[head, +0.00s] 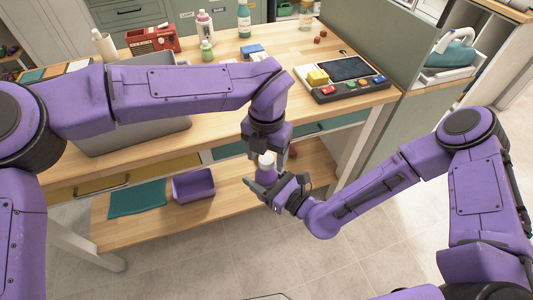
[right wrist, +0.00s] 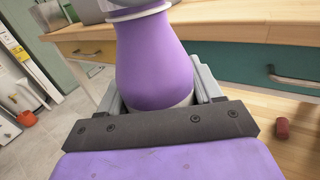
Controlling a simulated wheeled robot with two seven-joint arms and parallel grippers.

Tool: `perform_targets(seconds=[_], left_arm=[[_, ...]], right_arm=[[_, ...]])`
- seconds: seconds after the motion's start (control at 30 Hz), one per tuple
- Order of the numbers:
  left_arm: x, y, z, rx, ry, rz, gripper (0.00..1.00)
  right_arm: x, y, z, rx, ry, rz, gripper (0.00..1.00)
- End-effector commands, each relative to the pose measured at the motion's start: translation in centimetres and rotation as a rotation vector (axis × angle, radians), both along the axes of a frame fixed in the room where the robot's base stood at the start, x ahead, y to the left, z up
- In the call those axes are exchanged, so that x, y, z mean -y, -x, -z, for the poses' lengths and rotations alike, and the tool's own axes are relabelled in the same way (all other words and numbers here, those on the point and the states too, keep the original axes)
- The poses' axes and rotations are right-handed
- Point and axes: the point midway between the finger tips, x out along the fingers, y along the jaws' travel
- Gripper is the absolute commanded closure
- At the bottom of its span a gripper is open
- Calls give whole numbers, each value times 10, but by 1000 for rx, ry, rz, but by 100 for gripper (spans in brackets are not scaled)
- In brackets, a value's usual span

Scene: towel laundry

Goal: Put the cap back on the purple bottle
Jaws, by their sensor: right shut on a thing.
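The purple bottle (right wrist: 152,60) stands between the jaws of my right gripper in the right wrist view, with a white ring at its top. My right gripper (head: 274,188) is shut on it in front of the table. In the head view a white top part (head: 266,160), which looks like the cap, shows above the bottle's purple body (head: 267,177). My left gripper (head: 265,150) points down right over this white part. Its fingers are mostly hidden, so I cannot tell whether it grips the cap, or whether the cap sits on the bottle.
The wooden table (head: 222,112) carries a grey bin (head: 140,135), a device with coloured buttons (head: 345,82) and several bottles at the back. The lower shelf (head: 235,212) holds a purple box (head: 194,185) and a teal cloth (head: 137,199). A small red-brown object (right wrist: 282,128) lies there too.

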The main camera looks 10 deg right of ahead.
Motion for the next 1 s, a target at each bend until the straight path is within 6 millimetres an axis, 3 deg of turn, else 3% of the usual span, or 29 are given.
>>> perform_targets(seconds=[0.17, 0.63, 0.8, 1.0], left_arm=[[0, -1, -8, 2, 1, -1, 32], [1, -2, -105, 2, 0, -1, 32], [1, -1, -119, -1, 1, 0, 32], [1, -1, -120, -1, 0, 0, 32]], right_arm=[[0, 0, -1, 1, -1, 0, 100], [0, 0, -1, 1, -1, 0, 100], [0, 0, -1, 1, -1, 0, 100], [0, 0, -1, 1, -1, 0, 100]])
